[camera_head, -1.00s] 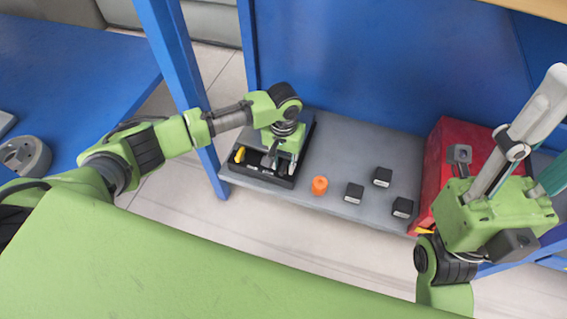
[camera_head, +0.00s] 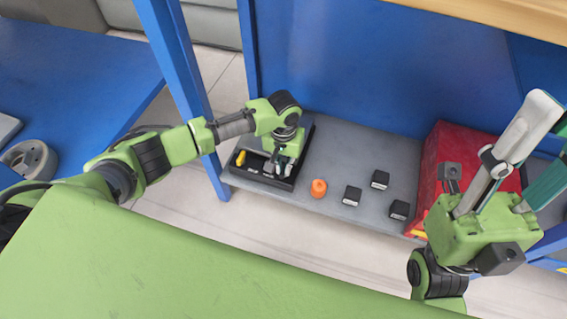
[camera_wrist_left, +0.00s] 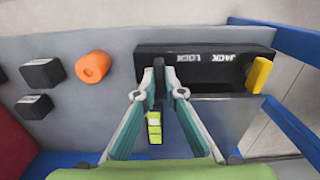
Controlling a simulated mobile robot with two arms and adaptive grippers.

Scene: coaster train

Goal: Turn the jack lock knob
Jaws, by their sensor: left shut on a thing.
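The black jack lock panel (camera_head: 248,178) sits at the left end of the grey shelf. In the left wrist view the panel (camera_wrist_left: 225,78) carries upside-down "JACK LOCK" lettering. My left gripper (camera_head: 281,169) is over the panel's right part. In the left wrist view its fingertips (camera_wrist_left: 159,91) meet around a narrow dark piece, apparently the jack lock knob (camera_wrist_left: 158,70), mostly hidden by the fingers. A yellow handle (camera_wrist_left: 259,75) stands apart at the panel's other end. My right gripper (camera_head: 553,135) is raised at the far right, partly cut off, away from the panel.
An orange knob (camera_head: 319,187) and several small black blocks (camera_head: 352,196) are on the grey shelf (camera_head: 340,155), right of the panel. A red box (camera_head: 447,148) stands further right. A blue post (camera_head: 180,70) is left of the panel, and a blue wall (camera_head: 350,60) behind.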

